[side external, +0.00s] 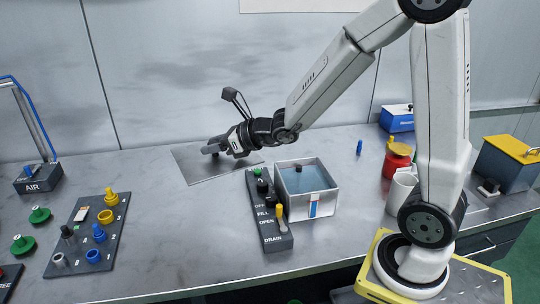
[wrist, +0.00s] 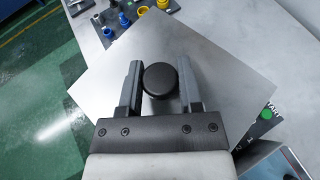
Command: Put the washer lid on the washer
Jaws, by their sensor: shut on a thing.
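The washer lid (side external: 190,168) is a flat grey metal sheet with a round black knob. It is at the back of the bench, left of and behind the washer. My gripper (side external: 213,149) is over the lid and shut on its knob. In the wrist view the lid (wrist: 100,80) spreads below my gripper (wrist: 160,84), with the knob between the two fingers. I cannot tell whether the lid touches the bench. The washer (side external: 320,207) is an open-topped pale box with bluish liquid inside. Its corner also shows at lower right in the wrist view (wrist: 255,160).
A dark control panel (side external: 268,222) with knobs and a yellow lever stands against the washer's left side. A panel of spindles (side external: 85,235) with coloured parts is at left. A red can (side external: 397,160) and a white mug (side external: 401,190) stand right. The bench front-centre is clear.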

